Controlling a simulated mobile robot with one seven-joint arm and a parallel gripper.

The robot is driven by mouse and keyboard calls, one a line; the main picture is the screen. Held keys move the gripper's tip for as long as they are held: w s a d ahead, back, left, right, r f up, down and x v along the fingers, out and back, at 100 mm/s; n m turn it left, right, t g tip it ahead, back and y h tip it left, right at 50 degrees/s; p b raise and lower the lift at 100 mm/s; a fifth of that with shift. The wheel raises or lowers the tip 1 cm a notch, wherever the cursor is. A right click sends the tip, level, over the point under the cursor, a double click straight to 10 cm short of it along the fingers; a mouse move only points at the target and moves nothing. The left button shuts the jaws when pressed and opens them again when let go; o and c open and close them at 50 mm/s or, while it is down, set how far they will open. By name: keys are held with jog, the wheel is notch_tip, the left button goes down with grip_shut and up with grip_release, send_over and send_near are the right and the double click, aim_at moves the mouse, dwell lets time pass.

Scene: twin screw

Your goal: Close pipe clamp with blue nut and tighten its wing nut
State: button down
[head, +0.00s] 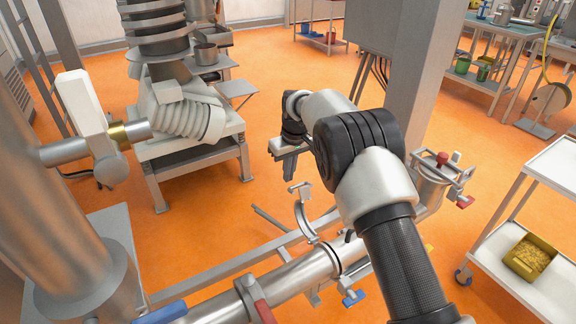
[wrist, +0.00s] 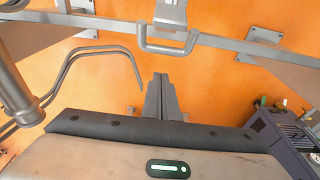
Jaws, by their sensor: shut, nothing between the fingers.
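The open pipe clamp shows in the head view as a curved metal half (head: 302,219) swung up above the horizontal steel pipe (head: 300,272). A blue wing nut (head: 353,298) hangs low beside the pipe, right of the raised half. My gripper (head: 289,172) points down in the air above and left of the raised half, apart from it. In the wrist view its fingers (wrist: 160,98) are together with nothing between them. The joint where the clamp meets the pipe is partly hidden by my arm.
A clamp with a red nut (head: 465,201) is at right. A white cart with a yellow bin (head: 530,258) stands far right. Orange floor lies open behind the pipe.

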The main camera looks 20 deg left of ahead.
jog(key=shift+s+d+r, duration=0.2)
jog(key=shift+s+d, duration=0.3)
jog(key=shift+d, duration=0.1)
jog(key=shift+s+d+r, duration=0.15)
jog(key=shift+s+d, duration=0.35)
jog(key=shift+d, duration=0.1)
jog(key=shift+d+b, duration=0.15)
jog(key=shift+b, duration=0.2)
